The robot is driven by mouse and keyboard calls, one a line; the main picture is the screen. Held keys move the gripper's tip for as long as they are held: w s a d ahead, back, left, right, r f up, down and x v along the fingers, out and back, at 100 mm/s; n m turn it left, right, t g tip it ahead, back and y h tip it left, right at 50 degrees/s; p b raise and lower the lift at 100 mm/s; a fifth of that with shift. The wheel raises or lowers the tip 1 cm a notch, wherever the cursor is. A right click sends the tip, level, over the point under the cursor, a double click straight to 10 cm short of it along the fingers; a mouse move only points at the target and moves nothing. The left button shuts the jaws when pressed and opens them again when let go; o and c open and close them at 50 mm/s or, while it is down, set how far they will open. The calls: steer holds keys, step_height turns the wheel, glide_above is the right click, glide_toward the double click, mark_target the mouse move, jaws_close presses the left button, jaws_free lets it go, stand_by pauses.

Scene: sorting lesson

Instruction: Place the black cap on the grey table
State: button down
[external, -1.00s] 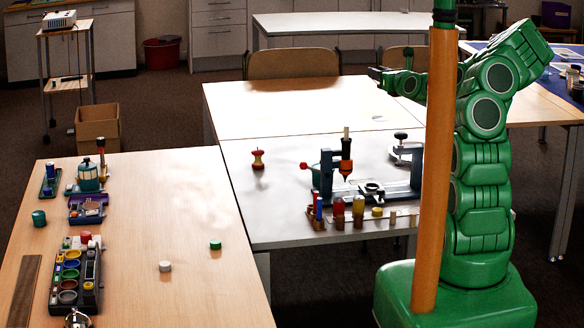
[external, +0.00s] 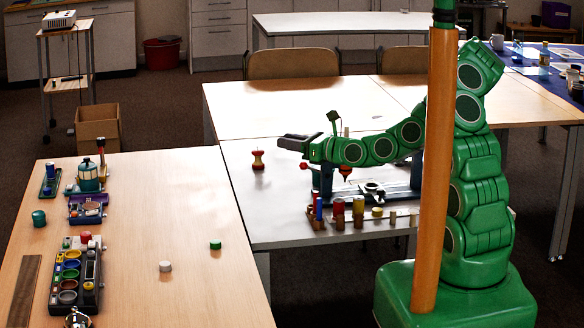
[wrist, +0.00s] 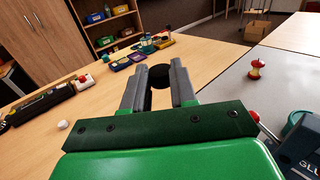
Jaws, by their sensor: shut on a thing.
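The black cap (wrist: 160,70) is held between the fingertips of my gripper (wrist: 160,82) in the wrist view. In the external view my gripper (external: 284,142) reaches left, above the far part of the grey table (external: 268,205). The cap cannot be told apart from the dark fingers there. The grey table (wrist: 232,88) also shows on the right of the wrist view. The jaws are shut on the cap, which is in the air, apart from the table.
A red apple-core shape (external: 258,160) stands on the grey table left of my gripper. A dark blue frame device (external: 400,192) and a row of small coloured pieces (external: 338,208) stand to the right.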

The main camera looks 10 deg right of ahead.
steer(key=s+a+f+n+g+y, duration=0.4)
steer(key=s+a+f, duration=0.3)
steer(key=s+a, duration=0.45)
steer(key=n+g, duration=0.4)
steer(key=g, duration=0.3)
glide_above(241, 276)
step_height(241, 276, down, 5)
steer(key=shift+s+a, duration=0.1)
steer(key=shift+f, duration=4.8)
steer(key=shift+f, duration=0.1)
steer(key=c, duration=0.9)
jaws_free()
steer(key=d, duration=1.2)
